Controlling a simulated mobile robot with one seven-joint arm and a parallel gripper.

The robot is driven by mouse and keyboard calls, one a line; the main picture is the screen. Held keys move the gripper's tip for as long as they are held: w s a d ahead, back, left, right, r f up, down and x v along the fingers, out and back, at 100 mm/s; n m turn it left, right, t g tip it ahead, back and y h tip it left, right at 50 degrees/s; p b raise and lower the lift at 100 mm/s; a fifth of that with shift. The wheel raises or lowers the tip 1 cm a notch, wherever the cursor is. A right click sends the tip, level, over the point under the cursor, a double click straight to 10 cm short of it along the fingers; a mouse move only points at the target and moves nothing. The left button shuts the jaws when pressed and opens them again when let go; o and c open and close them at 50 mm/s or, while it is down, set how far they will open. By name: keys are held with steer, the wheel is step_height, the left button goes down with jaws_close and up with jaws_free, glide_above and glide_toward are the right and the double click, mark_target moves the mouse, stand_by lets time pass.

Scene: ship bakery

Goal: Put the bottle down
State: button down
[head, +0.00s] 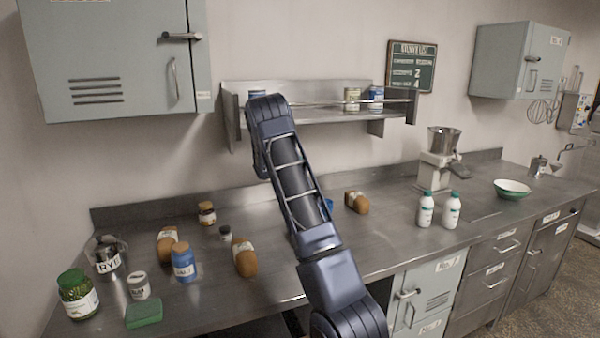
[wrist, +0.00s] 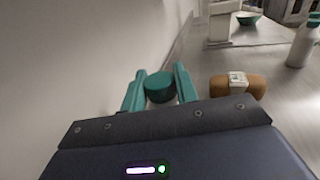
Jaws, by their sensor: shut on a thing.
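In the wrist view my gripper (wrist: 160,78) has its two teal fingers on either side of a bottle with a round dark-teal top (wrist: 160,88). It is shut on this bottle. The bottle's lower part is hidden by the wrist housing, so I cannot tell whether its base touches the counter (head: 390,240). In the head view my arm hides the gripper and the held bottle.
A bread loaf (wrist: 238,85) lies close to the right of my gripper; it also shows in the head view (head: 357,202). Jars and loaves crowd the left. A shelf (head: 325,115) overhangs behind.

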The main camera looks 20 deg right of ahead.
steer(key=shift+f, duration=2.05)
steer(key=c, duration=1.1)
jaws_free()
steer(key=shift+o, duration=0.2)
steer(key=a, duration=0.2)
steer(key=s+a+r, duration=0.1)
steer(key=shift+r, duration=3.1)
